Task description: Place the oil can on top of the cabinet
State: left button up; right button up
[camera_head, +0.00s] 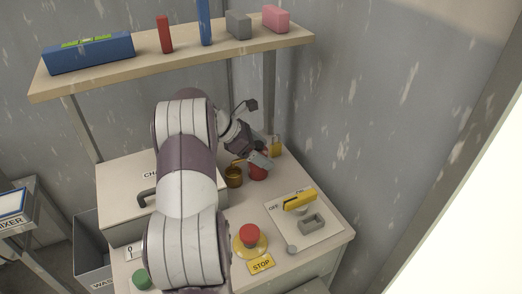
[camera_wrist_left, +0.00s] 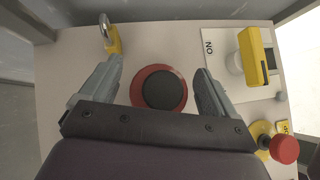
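A round red thing with a dark top (camera_wrist_left: 158,90), which may be the oil can, stands on the pale worktop. In the head view the red thing (camera_head: 258,173) is partly hidden by my left gripper (camera_head: 261,160). In the left wrist view, my left gripper (camera_wrist_left: 157,85) is open. Its fingers are on either side of the red thing, with a gap at each side. A brown cup-like thing (camera_head: 233,177) stands just left of it. The pale cabinet (camera_head: 120,180) with a dark handle is at the left, partly hidden by my left arm. My right gripper is not in view.
A yellow padlock (camera_head: 275,147) is behind the red thing. A switch panel with a yellow lever (camera_head: 299,200) and a red stop button (camera_head: 249,235) are nearer the front right. A wooden shelf (camera_head: 180,60) with several blocks is above the back.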

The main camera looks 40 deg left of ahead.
pick_arm(q)
jog(key=shift+r, duration=0.25)
jog(key=v, duration=0.7)
jog(key=shift+p, duration=0.3)
jog(key=shift+s+a+r, duration=0.1)
jog(key=shift+s, duration=0.1)
